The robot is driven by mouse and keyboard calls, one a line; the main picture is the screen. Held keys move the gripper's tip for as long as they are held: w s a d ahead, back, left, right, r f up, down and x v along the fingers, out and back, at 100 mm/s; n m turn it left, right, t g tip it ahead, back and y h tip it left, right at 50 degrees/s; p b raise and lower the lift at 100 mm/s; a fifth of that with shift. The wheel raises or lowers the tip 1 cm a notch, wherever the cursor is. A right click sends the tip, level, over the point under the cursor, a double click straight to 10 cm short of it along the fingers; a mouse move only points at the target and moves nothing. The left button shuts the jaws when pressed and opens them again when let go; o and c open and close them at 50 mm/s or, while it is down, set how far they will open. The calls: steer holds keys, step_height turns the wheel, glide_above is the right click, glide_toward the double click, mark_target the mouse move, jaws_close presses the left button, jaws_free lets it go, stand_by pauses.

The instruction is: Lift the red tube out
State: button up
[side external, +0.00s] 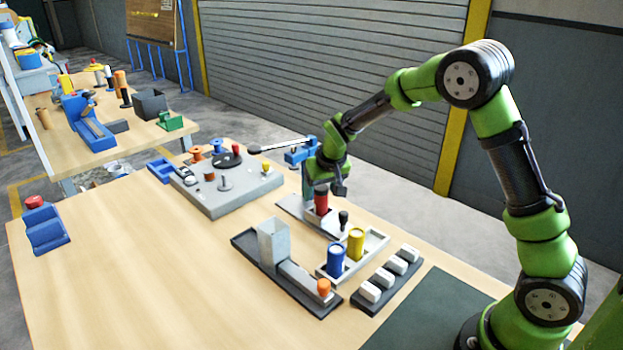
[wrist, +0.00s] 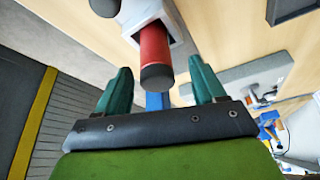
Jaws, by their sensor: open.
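The red tube (side external: 321,201) with a dark cap stands upright in a grey-white holder (side external: 328,222) on the right half of the table. In the wrist view the red tube (wrist: 154,52) points toward me, its dark end (wrist: 158,78) nearest, with the square holder (wrist: 177,32) around its far part. My gripper (side external: 325,180) is above the tube in the side view. In the wrist view the green fingers of my gripper (wrist: 158,88) are apart, one on each side of the tube's dark end. I see no clear contact.
A blue tube (side external: 335,260) and a yellow tube (side external: 356,243) stand in a white tray (side external: 378,243) in front. A small black-topped peg (side external: 343,219) stands close by the red tube's holder. A grey board (side external: 225,198) with several parts lies left. The table's left front is clear.

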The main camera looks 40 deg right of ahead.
steer(key=x, duration=0.4)
steer(key=shift+d, duration=0.15)
steer(key=c, duration=1.1)
